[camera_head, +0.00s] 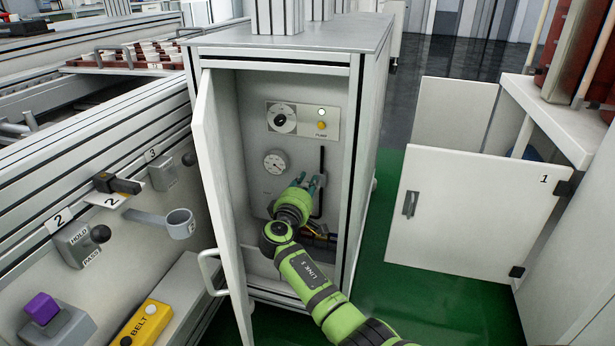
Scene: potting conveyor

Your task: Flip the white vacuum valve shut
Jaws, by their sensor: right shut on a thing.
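The open cabinet (240,140) in the middle holds a panel with a round dial gauge (275,163), a black rotary knob (282,118) and a plate marked PUMP with a yellow button. My right gripper (309,181) reaches inside, its teal fingers at a dark vertical slot (322,160) right of the gauge. It is shut on a small part there, which I take to be the white vacuum valve's lever. The fingers and wrist hide most of that part, so its position cannot be told. My left gripper is not in view.
The cabinet's door (222,200) stands open on the left, close to my arm. A conveyor side with a HOLD/PASS lever box (76,243) and a yellow BELT box (146,324) lies further left. Another open cabinet door (465,215), marked 1, is at the right, with green floor between.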

